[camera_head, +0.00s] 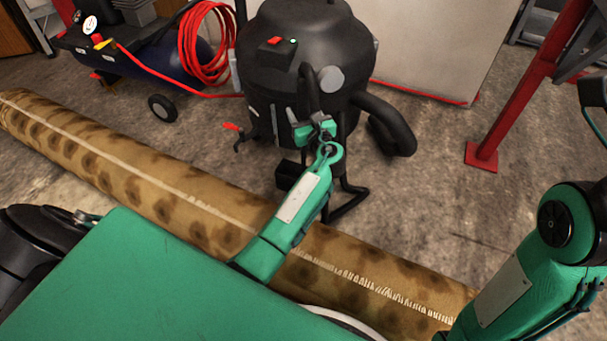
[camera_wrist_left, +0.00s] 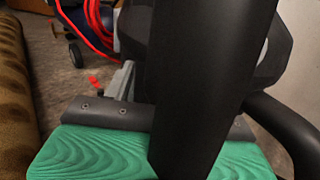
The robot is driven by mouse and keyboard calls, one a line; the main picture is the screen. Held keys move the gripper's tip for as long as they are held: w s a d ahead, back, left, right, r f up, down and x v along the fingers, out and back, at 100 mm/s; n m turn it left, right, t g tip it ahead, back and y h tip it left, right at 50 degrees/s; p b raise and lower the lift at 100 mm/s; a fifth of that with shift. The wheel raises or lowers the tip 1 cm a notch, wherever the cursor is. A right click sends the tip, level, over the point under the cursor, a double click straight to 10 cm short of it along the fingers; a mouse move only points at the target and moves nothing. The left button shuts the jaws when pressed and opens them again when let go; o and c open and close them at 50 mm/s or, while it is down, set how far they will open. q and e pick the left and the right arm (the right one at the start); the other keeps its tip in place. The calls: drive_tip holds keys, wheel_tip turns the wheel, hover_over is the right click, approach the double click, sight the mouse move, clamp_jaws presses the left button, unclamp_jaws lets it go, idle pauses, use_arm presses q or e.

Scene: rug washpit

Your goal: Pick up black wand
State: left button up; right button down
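The black wand (camera_head: 311,92) stands near upright against the front of the black vacuum drum (camera_head: 283,100). My left gripper (camera_head: 318,130) is at the wand, its green pads close to the black tube. In the left wrist view the wand (camera_wrist_left: 205,80) fills the middle, large and close, and crosses in front of the green finger pads (camera_wrist_left: 160,155). The tube hides the space between the fingers, so I cannot tell whether they grip it. My right arm is at the right edge of the head view; its gripper is not in view.
A long rolled brown patterned rug (camera_head: 160,190) lies across the floor before the vacuum. A thick black hose (camera_head: 391,125) bends at the drum's right side. A compressor with a coiled red hose (camera_head: 207,45) is at upper left, a red post (camera_head: 515,95) at right. Floor between is clear.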

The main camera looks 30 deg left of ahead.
use_arm(q)
drive_tip(key=c, duration=1)
drive_tip(key=shift+r, duration=0.15)
